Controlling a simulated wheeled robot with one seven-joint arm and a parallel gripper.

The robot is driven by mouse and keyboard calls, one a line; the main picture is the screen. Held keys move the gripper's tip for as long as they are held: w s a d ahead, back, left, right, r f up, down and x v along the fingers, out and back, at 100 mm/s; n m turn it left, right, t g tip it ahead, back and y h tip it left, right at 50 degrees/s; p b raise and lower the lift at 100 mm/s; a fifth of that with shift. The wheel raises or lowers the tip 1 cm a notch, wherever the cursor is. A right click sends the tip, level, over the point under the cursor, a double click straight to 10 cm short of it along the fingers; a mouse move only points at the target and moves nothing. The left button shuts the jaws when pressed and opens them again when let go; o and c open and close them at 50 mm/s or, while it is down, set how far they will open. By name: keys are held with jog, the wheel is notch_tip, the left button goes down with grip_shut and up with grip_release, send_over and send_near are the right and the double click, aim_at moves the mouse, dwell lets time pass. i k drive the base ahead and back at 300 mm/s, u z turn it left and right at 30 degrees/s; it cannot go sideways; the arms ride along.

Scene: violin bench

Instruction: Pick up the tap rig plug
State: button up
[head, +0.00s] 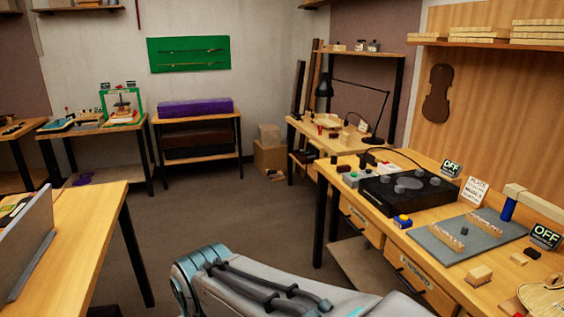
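A black box (378,200) with several round grey pieces on top stands on the right-hand bench. A thin black cable (400,150) arcs up behind it and comes down near small parts (348,177) at the box's left end. No plug can be told apart for sure at this size. My grey arm crosses the bottom middle of the head view, over the floor and before the bench. Its gripper is not in view, so whether it holds anything does not show.
The right-hand bench (400,245) also bears a grey mat (452,235) with wooden pieces, an OFF sign (546,236), a plate sign (474,190) and a small blue-yellow block (402,221). Another bench (75,225) stands at left. The floor (225,210) between is clear.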

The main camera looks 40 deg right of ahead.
aim_at(362, 166)
jog(key=u, duration=0.05)
jog(key=i, duration=0.95)
jog(key=z, duration=2.3)
